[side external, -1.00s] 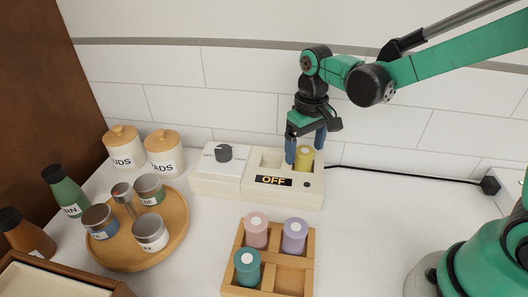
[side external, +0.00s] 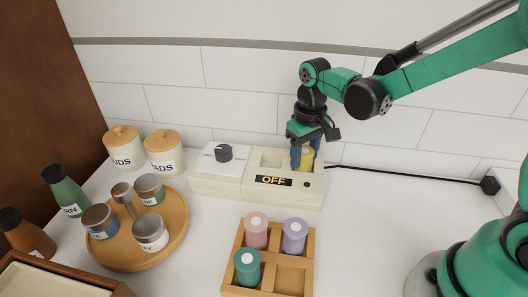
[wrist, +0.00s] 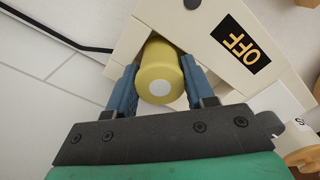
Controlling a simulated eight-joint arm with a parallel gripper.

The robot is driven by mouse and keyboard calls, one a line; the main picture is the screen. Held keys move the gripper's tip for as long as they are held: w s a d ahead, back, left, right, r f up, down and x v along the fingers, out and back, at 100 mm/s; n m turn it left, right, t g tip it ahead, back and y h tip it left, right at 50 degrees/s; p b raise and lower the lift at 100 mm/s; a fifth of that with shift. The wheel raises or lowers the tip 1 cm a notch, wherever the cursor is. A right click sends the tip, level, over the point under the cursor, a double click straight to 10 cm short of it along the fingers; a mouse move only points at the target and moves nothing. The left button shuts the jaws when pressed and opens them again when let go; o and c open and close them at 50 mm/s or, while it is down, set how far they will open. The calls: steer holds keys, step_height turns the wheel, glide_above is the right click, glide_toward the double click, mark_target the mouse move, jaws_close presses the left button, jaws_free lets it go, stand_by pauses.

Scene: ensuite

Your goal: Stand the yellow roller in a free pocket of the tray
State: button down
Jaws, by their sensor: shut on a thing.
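The yellow roller (side external: 307,157) stands in the right well of the cream heater box (side external: 232,190), upright. My gripper (side external: 303,158) is above that well with its blue fingers shut on the roller's sides. In the wrist view, the fingers (wrist: 158,88) press on both sides of the yellow roller (wrist: 160,72), whose pale end faces the camera. The wooden tray (side external: 308,262) lies in front of the box. Pink (side external: 256,232), lilac (side external: 293,237) and teal (side external: 247,267) rollers stand in three of its pockets. Its front right pocket (side external: 289,278) is empty.
The box has a dark knob (side external: 223,152) and a display reading OFF (side external: 273,181). A round wooden turntable (side external: 160,252) with several jars stands at left. A black cable (side external: 410,174) runs along the wall. The counter right of the tray is clear.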

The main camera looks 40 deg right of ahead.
mark_target(305, 150)
step_height(305, 150, up, 19)
steer(key=s+a, duration=0.6)
steer(key=a, duration=0.3)
steer(key=s+a+f, duration=0.1)
steer(key=s+a, duration=0.6)
steer(key=s, duration=0.3)
step_height(305, 150, down, 20)
steer(key=shift+w+r, duration=0.15)
steer(key=shift+r, duration=0.05)
steer(key=shift+c, duration=1.6)
jaws_free()
steer(key=shift+f, duration=0.15)
